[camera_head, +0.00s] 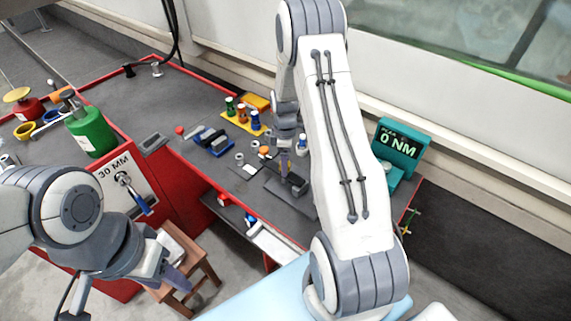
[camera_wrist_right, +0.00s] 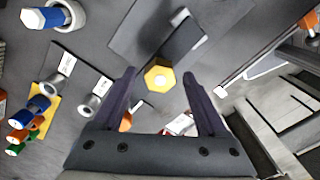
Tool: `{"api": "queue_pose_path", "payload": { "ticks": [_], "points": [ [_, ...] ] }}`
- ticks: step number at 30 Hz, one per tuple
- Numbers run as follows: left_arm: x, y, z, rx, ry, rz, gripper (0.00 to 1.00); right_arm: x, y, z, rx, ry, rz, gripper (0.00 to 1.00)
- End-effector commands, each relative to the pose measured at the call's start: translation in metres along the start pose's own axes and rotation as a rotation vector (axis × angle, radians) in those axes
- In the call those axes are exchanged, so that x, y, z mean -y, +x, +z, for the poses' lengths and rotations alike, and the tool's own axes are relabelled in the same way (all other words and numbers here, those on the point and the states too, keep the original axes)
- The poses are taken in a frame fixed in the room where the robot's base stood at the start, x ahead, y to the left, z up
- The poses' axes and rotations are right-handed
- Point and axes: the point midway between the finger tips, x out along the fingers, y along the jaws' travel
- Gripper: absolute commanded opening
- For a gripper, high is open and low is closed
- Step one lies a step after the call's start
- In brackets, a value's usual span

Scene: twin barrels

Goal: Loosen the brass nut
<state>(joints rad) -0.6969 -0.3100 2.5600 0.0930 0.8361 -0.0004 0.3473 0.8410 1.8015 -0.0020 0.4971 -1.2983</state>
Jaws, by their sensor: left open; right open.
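The brass nut (camera_wrist_right: 159,77) is a yellow hexagon with a round centre in the right wrist view. It sits by a dark grey block on a flat plate (camera_wrist_right: 145,28). My right gripper (camera_wrist_right: 159,73) is open, its fingertips to the left and right of the nut in the picture. I cannot tell how far above the nut they are, and no contact shows. In the head view my right gripper (camera_head: 284,160) points down over the bench, and I cannot make out the nut there. My left gripper (camera_head: 125,298) is open and empty at lower left, above the floor and a wooden stool.
A yellow rack (camera_wrist_right: 38,112) with coloured-handled tools and grey rings with white labels (camera_wrist_right: 92,103) lie left of the nut. A teal display (camera_head: 398,142) reads 0 NM. A green canister (camera_head: 92,131) stands on the red-edged bench at left. The stool (camera_head: 198,270) stands below.

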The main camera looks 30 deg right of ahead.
Motion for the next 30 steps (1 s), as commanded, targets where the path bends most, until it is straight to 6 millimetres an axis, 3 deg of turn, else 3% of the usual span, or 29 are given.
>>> {"api": "queue_pose_path", "payload": {
  "ticks": [1,14,30],
  "points": [
    [-0.001,-0.009,-0.001,0.0,0.0,0.0,0.5,0.0,-0.011,0.0,0.0,0.0,0.001,0.75],
    [-0.003,-0.041,-0.002,0.0,0.0,0.0,0.5,0.0,-0.051,0.0,0.0,0.0,-0.001,0.75],
    [-0.003,-0.04,-0.002,0.0,0.0,0.0,0.5,0.0,-0.052,0.0,0.0,0.0,0.0,0.75]
  ]
}}
